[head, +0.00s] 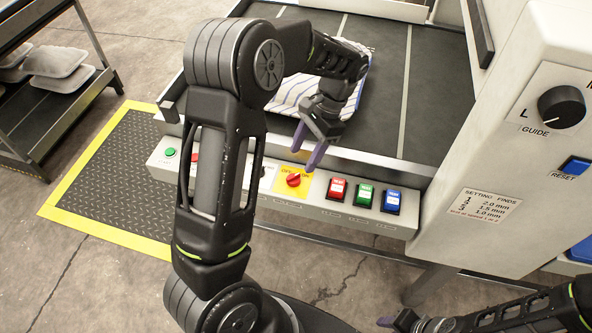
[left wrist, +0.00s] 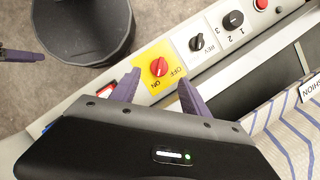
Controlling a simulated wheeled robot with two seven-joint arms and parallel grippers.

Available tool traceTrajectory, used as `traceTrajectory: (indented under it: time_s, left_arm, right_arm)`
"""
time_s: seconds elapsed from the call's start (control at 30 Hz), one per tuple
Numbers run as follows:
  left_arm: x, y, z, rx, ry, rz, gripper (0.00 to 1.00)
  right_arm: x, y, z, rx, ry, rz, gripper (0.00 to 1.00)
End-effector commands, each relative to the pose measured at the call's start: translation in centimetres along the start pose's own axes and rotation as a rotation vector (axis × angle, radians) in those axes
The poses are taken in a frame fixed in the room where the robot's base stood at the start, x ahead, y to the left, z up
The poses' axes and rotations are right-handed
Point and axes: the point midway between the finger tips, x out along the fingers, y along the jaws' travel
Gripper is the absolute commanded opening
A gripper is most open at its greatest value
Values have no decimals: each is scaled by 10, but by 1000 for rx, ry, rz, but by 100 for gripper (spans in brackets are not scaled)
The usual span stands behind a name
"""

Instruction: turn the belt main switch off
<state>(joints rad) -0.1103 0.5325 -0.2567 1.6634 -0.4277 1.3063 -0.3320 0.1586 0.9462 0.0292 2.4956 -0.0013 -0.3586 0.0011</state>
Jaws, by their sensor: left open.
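The belt main switch is a red knob (head: 293,180) on a yellow plate on the front panel; it also shows in the left wrist view (left wrist: 159,67), with ON and OFF labels beside it. Its pointer seems to face the ON side, but it is small. My left gripper (head: 308,148) is open and empty, just above and behind the switch in the head view. In the left wrist view its two purple fingers (left wrist: 158,82) lie either side of the knob's line, apart from it. My right gripper (head: 392,322) is partly visible at the bottom right; its opening is unclear.
Red (head: 337,189), green (head: 363,195) and blue (head: 391,201) buttons sit right of the switch. A striped cushion cover (head: 290,92) lies on the dark belt (head: 438,110). A grey cabinet with a black GUIDE knob (head: 561,106) stands at the right.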

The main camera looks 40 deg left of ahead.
Motion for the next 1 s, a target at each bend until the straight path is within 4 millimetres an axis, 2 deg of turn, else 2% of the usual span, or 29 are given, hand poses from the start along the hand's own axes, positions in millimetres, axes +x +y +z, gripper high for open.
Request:
traceTrajectory:
  time_s: [0.3,0.43,0.77,1.0]
  left_arm:
    - [48,0,1,0,-4,2,54]
    - [62,0,0,0,-1,1,54]
    - [68,0,0,-1,0,1,54]
    - [67,0,0,-1,0,0,36]
  right_arm:
    - [-1,0,0,0,0,0,36]
    - [-1,0,0,0,0,0,36]
    - [-1,0,0,0,0,0,36]
    - [-1,0,0,0,0,0,36]
